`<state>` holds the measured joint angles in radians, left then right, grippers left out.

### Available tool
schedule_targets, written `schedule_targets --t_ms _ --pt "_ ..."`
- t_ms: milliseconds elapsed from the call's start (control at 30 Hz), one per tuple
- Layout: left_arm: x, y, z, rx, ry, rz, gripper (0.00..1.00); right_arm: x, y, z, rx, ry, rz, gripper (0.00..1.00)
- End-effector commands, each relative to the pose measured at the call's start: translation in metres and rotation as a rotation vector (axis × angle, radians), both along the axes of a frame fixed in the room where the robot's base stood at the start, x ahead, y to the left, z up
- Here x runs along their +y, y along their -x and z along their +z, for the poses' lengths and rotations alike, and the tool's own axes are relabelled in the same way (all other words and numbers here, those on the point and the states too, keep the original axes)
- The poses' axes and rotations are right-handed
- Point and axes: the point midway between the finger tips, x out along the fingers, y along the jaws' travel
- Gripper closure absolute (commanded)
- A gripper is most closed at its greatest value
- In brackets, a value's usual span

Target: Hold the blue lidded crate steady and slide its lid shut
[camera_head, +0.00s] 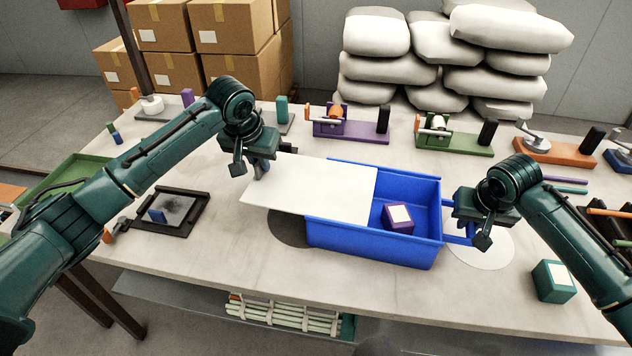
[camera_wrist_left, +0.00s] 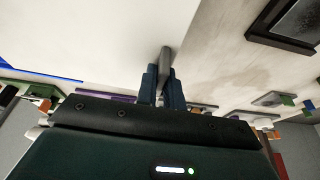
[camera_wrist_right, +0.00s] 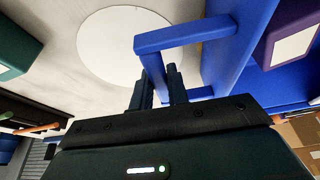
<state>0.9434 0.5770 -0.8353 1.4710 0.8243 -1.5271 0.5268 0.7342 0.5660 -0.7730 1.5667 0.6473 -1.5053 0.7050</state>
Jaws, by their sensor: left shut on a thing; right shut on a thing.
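The blue crate (camera_head: 372,242) stands on the table, its right part open. Its white lid (camera_head: 315,188) covers the left part and sticks out past the crate's left end. A purple box with a white label (camera_head: 398,226) is inside the open part. My left gripper (camera_head: 262,168) is shut on a grey tab (camera_wrist_left: 166,60) at the lid's left end. My right gripper (camera_head: 468,228) is at the blue handle (camera_wrist_right: 185,38) on the crate's right end and is shut on it. Its fingertips are partly hidden in the head view.
A dark tray (camera_head: 180,212) lies left of the lid. A teal box (camera_head: 553,281) stands at the front right. Purple (camera_head: 370,132) and green (camera_head: 455,143) fixtures stand behind the crate. The table in front of the crate is clear.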

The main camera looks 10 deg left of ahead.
Motion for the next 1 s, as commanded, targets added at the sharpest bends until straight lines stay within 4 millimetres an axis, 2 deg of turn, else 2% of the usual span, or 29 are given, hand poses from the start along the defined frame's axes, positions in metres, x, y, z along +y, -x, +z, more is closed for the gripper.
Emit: schedule_targets --t_ms 367,1000 --pt "-0.003 0.0 0.001 -0.001 0.001 0.0 1.0 0.0 0.0 0.0 -0.001 -0.001 0.0 1.0" --pt "-0.027 0.002 0.0 -0.001 0.004 -0.005 1.0 0.002 0.0 0.001 -0.001 -0.003 0.002 1.0"
